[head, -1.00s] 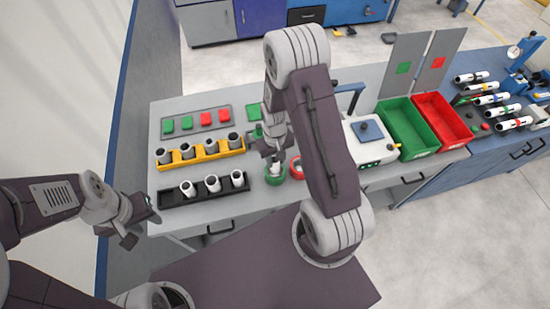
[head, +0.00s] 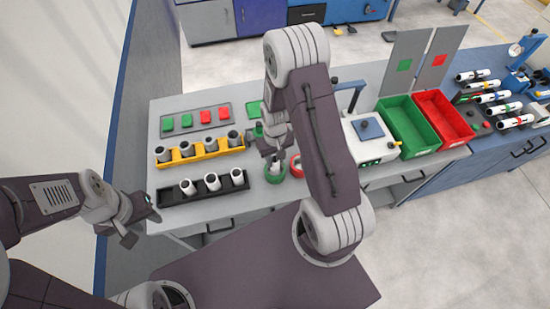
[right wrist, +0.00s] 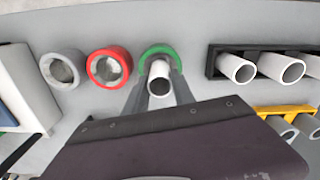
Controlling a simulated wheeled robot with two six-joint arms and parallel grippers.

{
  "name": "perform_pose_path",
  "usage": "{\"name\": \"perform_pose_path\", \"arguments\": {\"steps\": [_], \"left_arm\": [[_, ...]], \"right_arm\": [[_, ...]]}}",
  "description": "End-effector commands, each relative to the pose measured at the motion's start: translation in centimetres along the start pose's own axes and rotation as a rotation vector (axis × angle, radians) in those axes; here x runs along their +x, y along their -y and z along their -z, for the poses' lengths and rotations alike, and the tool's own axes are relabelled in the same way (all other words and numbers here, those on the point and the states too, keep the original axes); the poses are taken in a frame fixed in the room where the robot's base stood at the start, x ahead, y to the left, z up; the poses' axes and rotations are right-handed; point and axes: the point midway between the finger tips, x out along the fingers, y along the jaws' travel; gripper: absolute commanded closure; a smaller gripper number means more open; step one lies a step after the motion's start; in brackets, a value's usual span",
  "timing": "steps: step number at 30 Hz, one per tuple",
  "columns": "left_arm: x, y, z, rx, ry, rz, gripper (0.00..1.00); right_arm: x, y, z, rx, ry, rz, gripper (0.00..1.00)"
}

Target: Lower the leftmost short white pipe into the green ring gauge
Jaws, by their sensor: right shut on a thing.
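My right gripper (head: 270,153) is shut on a short white pipe (head: 275,167), held upright over the green ring gauge (head: 275,178). In the right wrist view the pipe (right wrist: 160,78) sits between the two fingers (right wrist: 160,95), its open top facing the camera. Its far end lines up with the opening of the green ring (right wrist: 146,50); I cannot tell how deep it reaches. My left gripper (head: 140,218) hangs off the bench's left front corner, apart from everything; its jaw opening is unclear.
A black rack (head: 170,198) holds several short white pipes, with a free slot at its left end. Behind it is a yellow rack (head: 165,163) of grey pipes. A red ring (right wrist: 108,66) and a grey ring (right wrist: 63,67) stand beside the green one.

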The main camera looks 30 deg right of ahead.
Motion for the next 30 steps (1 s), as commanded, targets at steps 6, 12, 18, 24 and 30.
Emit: {"name": "perform_pose_path", "arguments": {"steps": [6, 12, 18, 24, 30], "left_arm": [[0.29, 0.01, -0.03, 0.000, 0.000, 0.000, 0.64], [0.49, 0.01, -0.05, 0.000, 0.000, 0.000, 0.64], [0.50, 0.01, -0.05, 0.000, 0.000, 0.000, 0.64], [0.50, 0.01, -0.05, 0.000, 0.000, 0.000, 0.64], [0.50, 0.01, -0.05, 0.000, 0.000, 0.000, 0.64]], "right_arm": [[0.39, 0.00, 0.01, 0.000, 0.000, 0.000, 1.00], [0.69, 0.00, 0.01, 0.000, 0.000, 0.000, 1.00], [0.72, 0.00, 0.01, 0.000, 0.000, 0.000, 1.00], [0.72, 0.00, 0.01, 0.000, 0.000, 0.000, 0.44], [0.72, 0.00, 0.00, 0.000, 0.000, 0.000, 0.44]]}}
